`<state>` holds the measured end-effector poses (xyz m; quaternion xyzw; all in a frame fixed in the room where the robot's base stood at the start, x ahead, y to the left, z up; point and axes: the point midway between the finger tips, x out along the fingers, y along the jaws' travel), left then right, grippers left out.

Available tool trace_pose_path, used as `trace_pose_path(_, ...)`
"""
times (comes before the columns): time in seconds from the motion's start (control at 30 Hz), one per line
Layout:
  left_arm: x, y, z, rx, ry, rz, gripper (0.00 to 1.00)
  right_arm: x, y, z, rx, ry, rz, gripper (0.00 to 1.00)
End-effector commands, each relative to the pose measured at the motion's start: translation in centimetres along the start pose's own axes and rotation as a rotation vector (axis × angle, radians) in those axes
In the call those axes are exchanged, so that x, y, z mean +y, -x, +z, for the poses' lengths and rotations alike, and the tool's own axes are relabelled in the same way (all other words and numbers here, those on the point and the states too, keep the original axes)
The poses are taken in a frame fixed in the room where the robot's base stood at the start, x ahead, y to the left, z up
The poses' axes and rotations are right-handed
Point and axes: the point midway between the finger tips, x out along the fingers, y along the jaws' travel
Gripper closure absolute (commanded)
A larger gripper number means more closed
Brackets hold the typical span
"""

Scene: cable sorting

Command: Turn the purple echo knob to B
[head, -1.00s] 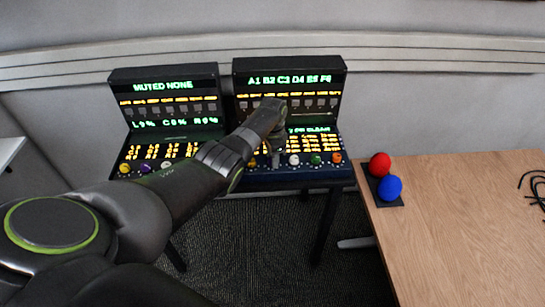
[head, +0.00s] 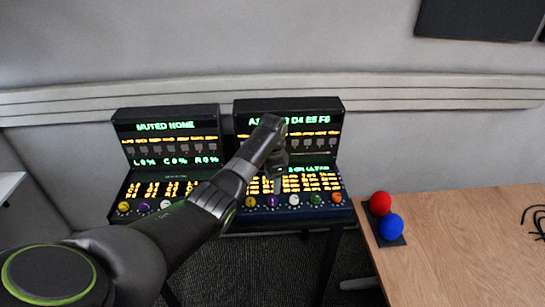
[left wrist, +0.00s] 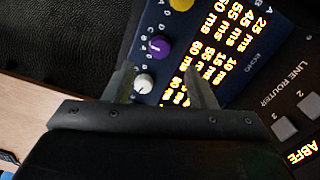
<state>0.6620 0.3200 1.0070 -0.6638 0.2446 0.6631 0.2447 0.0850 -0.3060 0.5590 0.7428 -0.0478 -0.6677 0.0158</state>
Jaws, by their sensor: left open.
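The purple echo knob (head: 272,201) is on the front row of the right console (head: 289,104), between a yellow knob (head: 250,201) and a white knob (head: 294,200). In the left wrist view the purple knob (left wrist: 160,47) has a pale pointer line, with letters A to D printed beside it; I cannot tell which letter it points to. My left gripper (head: 277,184) is over this console, open and empty. In the left wrist view its fingertips (left wrist: 158,68) are spread, with the purple knob just beyond them and the white knob (left wrist: 144,83) between the fingers. My right gripper is not in view.
The left console (head: 165,113) has its own knob row, including another purple knob (head: 144,207). A wall rail runs behind the consoles.

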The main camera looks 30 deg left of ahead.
Motion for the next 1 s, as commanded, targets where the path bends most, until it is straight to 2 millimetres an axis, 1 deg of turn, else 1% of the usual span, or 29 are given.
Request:
trace_pose_path(0.1,-0.1,2.8,-0.1,0.004,-0.001,-0.006,0.49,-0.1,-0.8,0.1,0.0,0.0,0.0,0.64)
trace_pose_path(0.2,-0.1,5.0,-0.1,0.004,-0.001,-0.005,0.49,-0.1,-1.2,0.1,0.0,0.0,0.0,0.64)
trace_pose_path(0.3,0.0,6.9,-0.1,0.003,-0.001,-0.004,0.49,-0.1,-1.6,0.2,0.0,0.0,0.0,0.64)
trace_pose_path(0.43,-0.1,8.6,-0.1,0.002,0.0,-0.003,0.49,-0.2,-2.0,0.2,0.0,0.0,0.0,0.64)
trace_pose_path(0.6,0.0,9.6,0.0,0.001,-0.001,-0.001,0.49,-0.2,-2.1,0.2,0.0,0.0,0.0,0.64)
trace_pose_path(1.0,0.0,9.7,0.0,0.0,0.0,-0.001,0.49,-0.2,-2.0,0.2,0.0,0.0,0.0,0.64)
